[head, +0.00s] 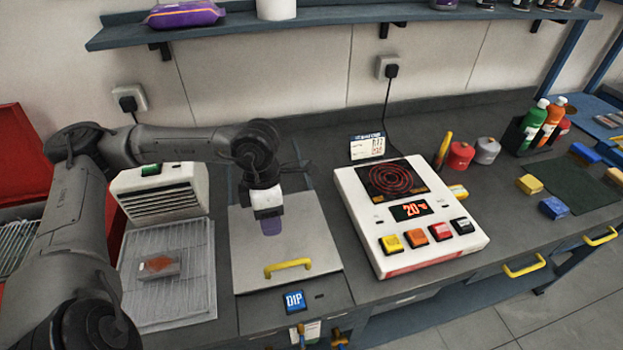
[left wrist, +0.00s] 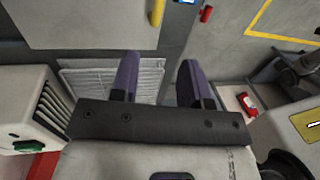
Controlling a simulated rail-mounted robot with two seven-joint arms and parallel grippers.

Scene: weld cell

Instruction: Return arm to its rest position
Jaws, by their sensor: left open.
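My left arm comes in from the left in the head view, bent at the elbow, with its forearm reaching over the bench. My left gripper (head: 270,224) points down above the grey lid plate with the yellow handle (head: 288,266). In the left wrist view its two purple fingers (left wrist: 157,80) stand apart with nothing between them. The gap between the fingertips and the plate is hard to judge. My right gripper is not in view.
Left of the plate, a wire rack (head: 190,285) holds a small part (head: 159,265), with a white vented box (head: 160,192) behind it. Right stands a white hot-plate unit (head: 440,240) showing 20. A shelf (head: 330,20) runs above. A blue DIP sign (head: 294,301) is in front.

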